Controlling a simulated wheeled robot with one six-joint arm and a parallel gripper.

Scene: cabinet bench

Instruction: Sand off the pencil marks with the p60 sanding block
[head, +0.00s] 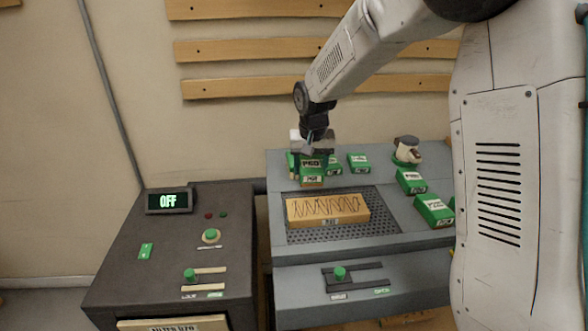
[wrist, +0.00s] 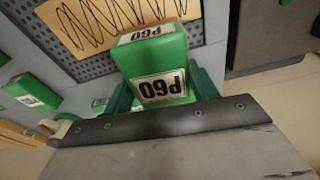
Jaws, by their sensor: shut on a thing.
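My gripper (head: 313,152) is shut on the green P60 sanding block (head: 312,172), which has white labels. The block is above the back edge of the perforated panel, behind the wooden board. In the wrist view the P60 block (wrist: 158,68) sits between the fingers with its label upside down. The wooden board (head: 327,219) lies on the perforated panel, with dark zigzag pencil marks (head: 325,207) along its top. The board also shows in the wrist view (wrist: 75,32), beyond the block. A gap between block and board appears in the head view.
Other green blocks stand behind the panel (head: 358,162) and at the right (head: 434,210). A tan-and-green tool (head: 407,151) stands at the back right. A dark control box (head: 175,255) with an OFF display (head: 168,201) is at the left. A slider (head: 340,273) is on the bench front.

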